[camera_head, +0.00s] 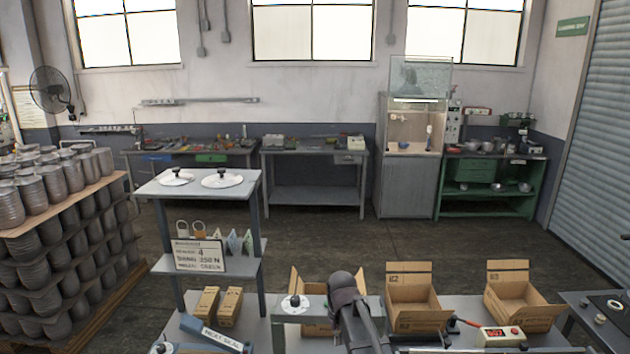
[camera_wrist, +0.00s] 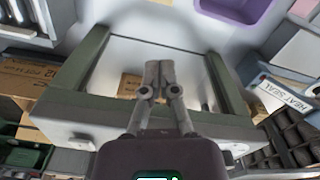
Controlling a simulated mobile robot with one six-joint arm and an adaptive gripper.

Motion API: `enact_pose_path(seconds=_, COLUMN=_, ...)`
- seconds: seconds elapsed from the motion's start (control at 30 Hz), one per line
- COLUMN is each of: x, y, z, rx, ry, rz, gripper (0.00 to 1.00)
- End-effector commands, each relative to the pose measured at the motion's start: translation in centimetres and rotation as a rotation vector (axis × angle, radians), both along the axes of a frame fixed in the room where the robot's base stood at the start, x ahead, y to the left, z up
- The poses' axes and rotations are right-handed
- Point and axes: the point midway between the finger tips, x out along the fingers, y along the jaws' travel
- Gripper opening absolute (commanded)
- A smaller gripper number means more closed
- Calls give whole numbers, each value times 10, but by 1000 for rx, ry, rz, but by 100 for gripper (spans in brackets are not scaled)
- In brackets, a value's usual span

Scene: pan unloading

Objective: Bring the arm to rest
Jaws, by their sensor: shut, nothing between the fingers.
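My gripper (camera_wrist: 160,70) shows in the wrist view with its two fingers together, shut and empty. It points at a pale flat surface framed by grey-green bars (camera_wrist: 85,65). In the head view my arm stands at the bottom centre, in front of the work table, and the fingers are hidden there. No pan is seen in the gripper.
Open cardboard boxes (camera_head: 418,319) (camera_head: 507,312) stand on the work table right of my arm. A shelf stand (camera_head: 205,186) with two white lids rises to the left. Stacked metal pans (camera_head: 62,250) stand at far left. The floor behind the table is clear.

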Motion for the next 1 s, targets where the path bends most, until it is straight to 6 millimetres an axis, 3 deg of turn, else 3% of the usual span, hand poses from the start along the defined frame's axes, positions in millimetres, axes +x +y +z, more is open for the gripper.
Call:
enact_pose_path(seconds=0.03, x=-14, y=-10, z=-19, rx=0, ry=0, rz=-19, gripper=0)
enact_pose_path(seconds=0.6, x=-115, y=-88, z=-118, rx=0, ry=0, rz=-221, gripper=0)
enact_pose_path(seconds=0.8, x=-135, y=-101, z=-135, rx=-1, ry=0, rz=-261, gripper=0)
enact_pose_path(seconds=1.0, x=-139, y=-104, z=-137, rx=-1, ry=1, rz=-274, gripper=0)
